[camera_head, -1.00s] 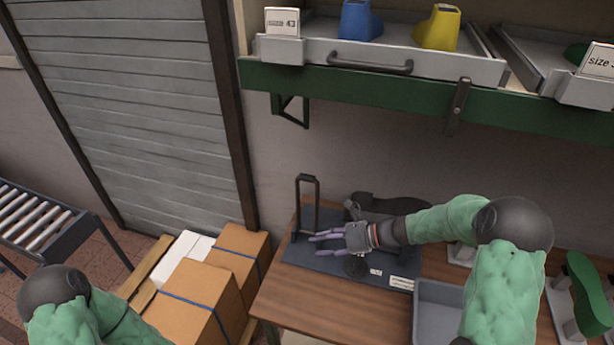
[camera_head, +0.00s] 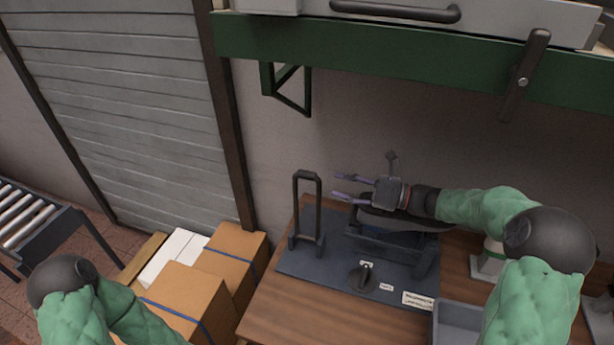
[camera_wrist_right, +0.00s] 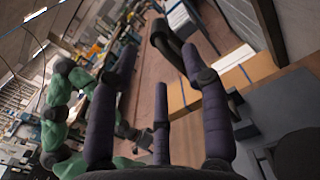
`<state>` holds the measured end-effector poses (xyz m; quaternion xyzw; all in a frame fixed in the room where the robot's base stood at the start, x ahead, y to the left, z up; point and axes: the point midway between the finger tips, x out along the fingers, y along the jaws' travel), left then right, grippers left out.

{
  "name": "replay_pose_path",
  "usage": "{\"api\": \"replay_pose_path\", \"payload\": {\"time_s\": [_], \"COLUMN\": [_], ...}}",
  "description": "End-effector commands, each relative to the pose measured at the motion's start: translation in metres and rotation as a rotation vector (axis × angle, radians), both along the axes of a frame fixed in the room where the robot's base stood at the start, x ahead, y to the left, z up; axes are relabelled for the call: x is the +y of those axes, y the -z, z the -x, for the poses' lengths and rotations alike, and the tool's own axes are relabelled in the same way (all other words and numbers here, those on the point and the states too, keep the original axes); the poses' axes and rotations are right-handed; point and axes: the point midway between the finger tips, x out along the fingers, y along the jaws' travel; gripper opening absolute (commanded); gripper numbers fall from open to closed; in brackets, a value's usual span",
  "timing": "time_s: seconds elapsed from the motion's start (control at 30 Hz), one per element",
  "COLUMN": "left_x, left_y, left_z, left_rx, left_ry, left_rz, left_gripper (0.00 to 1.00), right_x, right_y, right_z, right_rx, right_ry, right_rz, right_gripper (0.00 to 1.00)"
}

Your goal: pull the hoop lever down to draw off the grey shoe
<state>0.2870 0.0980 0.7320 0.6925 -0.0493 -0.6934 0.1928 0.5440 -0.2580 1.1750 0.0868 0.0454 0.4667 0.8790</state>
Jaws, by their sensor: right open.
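The black hoop lever (camera_head: 308,212) stands upright at the left end of a dark base plate (camera_head: 312,268) on the wooden bench. My right gripper (camera_head: 340,186) is open and empty, its purple fingers pointing left towards the upper part of the hoop, with a gap between them in the head view. A dark curved bar that looks like the hoop (camera_wrist_right: 163,42) shows beyond the spread fingers in the right wrist view. The dark grey shoe (camera_head: 405,221) lies on the fixture below my right wrist, partly hidden, with something blue under it. My left gripper is out of view.
A black knob (camera_head: 361,279) and white labels are on the plate's front. A grey bin (camera_head: 462,322) stands at the bench's front right. A green shelf beam (camera_head: 400,66) runs overhead. Cardboard boxes (camera_head: 190,300) stand left of the bench.

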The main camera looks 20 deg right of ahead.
Motion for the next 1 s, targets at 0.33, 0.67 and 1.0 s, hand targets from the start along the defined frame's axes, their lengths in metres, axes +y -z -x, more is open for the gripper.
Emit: {"api": "replay_pose_path", "payload": {"time_s": [0.33, 0.67, 1.0], "left_x": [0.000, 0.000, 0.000], "left_y": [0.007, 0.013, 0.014], "left_z": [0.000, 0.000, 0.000], "left_rx": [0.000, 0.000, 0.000], "left_ry": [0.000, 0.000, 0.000], "left_rz": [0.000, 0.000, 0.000], "left_gripper": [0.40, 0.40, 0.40], "right_x": [0.044, 0.081, 0.088], "right_y": [0.001, 0.001, 0.000], "right_z": [-0.028, -0.054, -0.059], "right_rx": [0.001, 0.002, 0.001], "right_ry": [-0.005, -0.003, 0.000], "right_rz": [0.000, 0.001, 0.000], "right_gripper": [0.48, 0.48, 0.48]}}
